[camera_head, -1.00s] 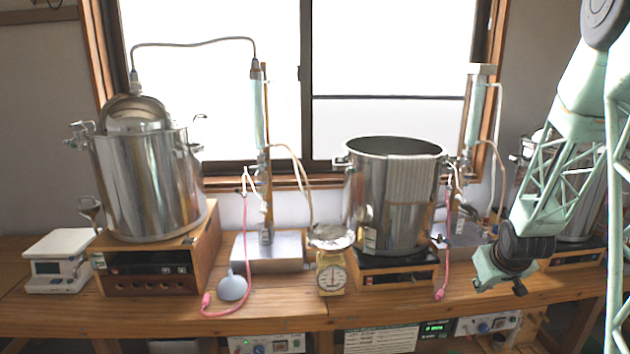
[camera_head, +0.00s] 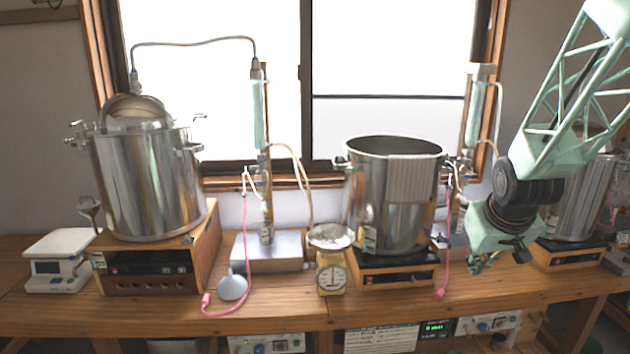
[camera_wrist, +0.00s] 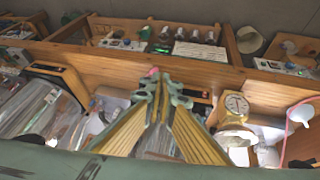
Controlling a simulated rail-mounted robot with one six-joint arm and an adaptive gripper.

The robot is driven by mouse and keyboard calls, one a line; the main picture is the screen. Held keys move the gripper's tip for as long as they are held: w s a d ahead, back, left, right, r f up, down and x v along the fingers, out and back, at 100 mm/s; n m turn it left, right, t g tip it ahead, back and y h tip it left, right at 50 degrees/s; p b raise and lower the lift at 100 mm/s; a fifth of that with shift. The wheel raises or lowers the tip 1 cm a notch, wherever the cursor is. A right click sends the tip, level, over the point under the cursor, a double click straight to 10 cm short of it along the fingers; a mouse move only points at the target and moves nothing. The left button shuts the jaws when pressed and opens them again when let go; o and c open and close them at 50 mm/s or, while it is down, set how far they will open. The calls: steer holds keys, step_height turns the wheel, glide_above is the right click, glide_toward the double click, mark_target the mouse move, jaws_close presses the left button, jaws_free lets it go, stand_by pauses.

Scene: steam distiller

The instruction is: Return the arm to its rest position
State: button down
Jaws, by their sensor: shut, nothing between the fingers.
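My arm comes in from the upper right in the head view. My gripper (camera_head: 476,264) hangs in front of the right part of the bench, to the right of the open steel pot (camera_head: 375,215). In the wrist view my gripper (camera_wrist: 160,78) shows with its yellow-lined fingers meeting at the tips, shut and empty. A pink tube end shows right by the fingertips there. In the head view the fingertips are small and partly hidden by the wrist housing.
A lidded steel pot (camera_head: 150,190) stands on a wooden-framed heater at left. A yellow dial scale (camera_head: 331,272) and a white scale (camera_head: 60,258) sit on the bench (camera_head: 280,318). Another pot (camera_head: 582,205) stands behind my arm. Glass condensers stand by the window.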

steer(key=s+a+r, duration=0.6)
steer(key=s, duration=0.3)
steer(key=s+a+r, duration=0.5)
steer(key=s, duration=0.3)
steer(key=s+a+r+g+y, duration=0.1)
steer(key=s+a, duration=0.3)
steer(key=s, duration=0.7)
steer(key=s+a+r+y, duration=0.1)
steer(key=s+a, duration=0.3)
steer(key=s, duration=0.7)
steer(key=shift+s+r+g, duration=0.4)
steer(key=shift+r, duration=0.25)
steer(key=shift+a+f+b, duration=0.1)
steer(key=shift+b, duration=0.25)
step_height(320, 180, down, 13)
steer(key=b, duration=1.3)
